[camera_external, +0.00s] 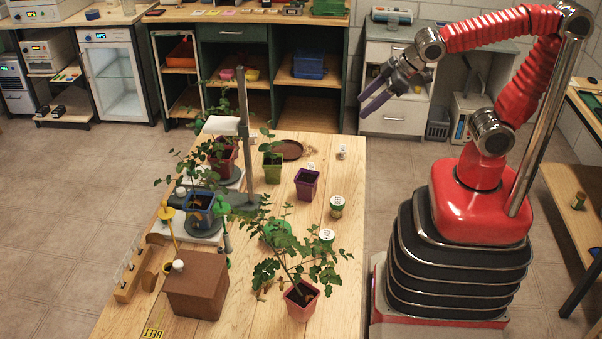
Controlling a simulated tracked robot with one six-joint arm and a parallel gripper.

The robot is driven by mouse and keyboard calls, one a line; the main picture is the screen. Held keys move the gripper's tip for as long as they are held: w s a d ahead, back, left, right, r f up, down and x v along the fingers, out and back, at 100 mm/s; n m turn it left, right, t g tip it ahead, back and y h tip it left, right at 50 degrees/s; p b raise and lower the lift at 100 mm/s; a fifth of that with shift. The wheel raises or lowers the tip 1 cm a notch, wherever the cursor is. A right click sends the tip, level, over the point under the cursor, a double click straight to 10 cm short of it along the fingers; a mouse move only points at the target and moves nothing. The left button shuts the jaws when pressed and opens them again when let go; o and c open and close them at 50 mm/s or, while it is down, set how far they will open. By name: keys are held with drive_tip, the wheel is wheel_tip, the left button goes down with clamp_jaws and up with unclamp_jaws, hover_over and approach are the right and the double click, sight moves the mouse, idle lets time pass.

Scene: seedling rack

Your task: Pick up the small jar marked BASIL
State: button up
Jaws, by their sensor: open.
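My gripper (363,100) is open and empty, raised above the far right end of the wooden table (335,262), its two purple-grey fingers pointing left and down. Two small jars with white lids and green-yellow bodies stand near the table's right edge: one jar (337,209) a little farther back, another jar (326,240) nearer and partly behind leaves. A tiny whitish item (342,152) stands near the far right corner. The lid writing is too small to read, so I cannot tell which is marked BASIL. My gripper is well away from both jars.
A purple pot (307,184) and a green pot (272,169) stand behind the jars. A leafy plant in a pink pot (301,300) stands in front. A brown box (197,286), a grey post (243,130) and a blue pot (199,209) occupy the left side.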

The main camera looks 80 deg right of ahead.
drive_tip(key=w+a+f+n+t+y, duration=0.1)
drive_tip(key=w+a+f+n+y, duration=0.15)
drive_tip(key=w+a, duration=0.7)
drive_tip(key=w+a+f+n+t+y, duration=0.2)
drive_tip(key=w+a+f+n, duration=0.15)
drive_tip(key=w+a, duration=0.6)
drive_tip(key=n+g+y, duration=0.4)
drive_tip(key=n+y, duration=0.1)
drive_tip(key=y, duration=0.3)
approach(270, 266)
drive_tip(key=shift+w+a+f+h, duration=0.25)
drive_tip(key=shift+w+f, duration=0.15)
drive_tip(key=shift+w, duration=0.1)
drive_tip(key=shift+s+a+f, duration=0.25)
drive_tip(key=shift+a, duration=0.1)
drive_tip(key=shift+x, duration=4.3)
drive_tip(key=shift+r, duration=0.15)
